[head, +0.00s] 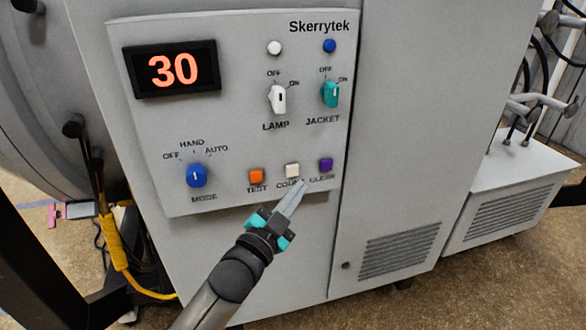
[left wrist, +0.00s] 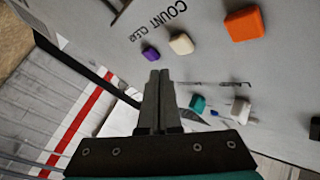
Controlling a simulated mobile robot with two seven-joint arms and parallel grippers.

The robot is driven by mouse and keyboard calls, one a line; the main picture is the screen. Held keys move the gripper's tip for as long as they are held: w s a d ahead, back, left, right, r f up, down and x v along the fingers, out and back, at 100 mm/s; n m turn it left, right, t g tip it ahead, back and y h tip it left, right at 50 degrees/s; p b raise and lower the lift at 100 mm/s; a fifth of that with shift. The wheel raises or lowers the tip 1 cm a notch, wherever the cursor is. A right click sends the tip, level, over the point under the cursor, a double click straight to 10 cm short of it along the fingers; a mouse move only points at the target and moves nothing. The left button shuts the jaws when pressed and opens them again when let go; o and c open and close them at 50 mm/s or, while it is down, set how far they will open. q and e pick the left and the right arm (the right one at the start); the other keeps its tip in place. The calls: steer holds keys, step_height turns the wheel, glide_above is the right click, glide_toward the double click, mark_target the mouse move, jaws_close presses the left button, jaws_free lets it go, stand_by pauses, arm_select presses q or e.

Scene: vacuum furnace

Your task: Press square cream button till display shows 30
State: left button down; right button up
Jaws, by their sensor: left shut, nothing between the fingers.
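The display (head: 174,69) on the panel reads 30 in orange digits. The square cream button (head: 292,170) sits between the orange TEST button (head: 256,176) and the purple button (head: 326,165). My left gripper (head: 301,187) is shut and empty, with its tips just below and right of the cream button, partly over its label. In the left wrist view the cream button (left wrist: 181,44) is beyond the shut fingertips (left wrist: 159,73), with a visible gap in the picture. My right gripper is not in view.
The same panel (head: 230,130) carries a blue MODE knob (head: 196,175), a white LAMP switch (head: 277,98) and a teal JACKET switch (head: 330,94). A yellow cable (head: 115,243) hangs at the left. A vented box (head: 510,195) stands at the right.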

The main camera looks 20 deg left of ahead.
arm_select(q)
steer(key=shift+s+d+p, duration=0.35)
steer(key=shift+s+d, duration=0.4)
steer(key=shift+s, duration=0.35)
steer(key=s+a+f+n+g+y, duration=0.1)
steer(key=s+f+g, duration=0.25)
steer(key=f, duration=0.75)
steer(key=s+a+f+n+g+y, duration=0.15)
steer(key=s+f, duration=0.25)
steer(key=f, duration=0.7)
steer(key=s+f+n+g, duration=0.2)
steer(key=s+f+g, duration=0.1)
steer(key=f, duration=0.8)
steer(key=s+f+n+g, duration=0.1)
steer(key=s+f+g, duration=0.2)
steer(key=s+f, duration=0.3)
steer(key=s+a+f+g+y, duration=0.1)
steer(key=s+f+g, duration=0.2)
steer(key=s, duration=1.4)
steer(key=s+a+f+n+g, duration=0.1)
steer(key=s+f+g, duration=0.3)
steer(key=s+f, duration=0.6)
steer(key=shift+s+n, duration=0.35)
steer(key=shift+s, duration=0.3)
steer(key=c, duration=1.6)
jaws_free()
steer(key=shift+f, duration=0.1)
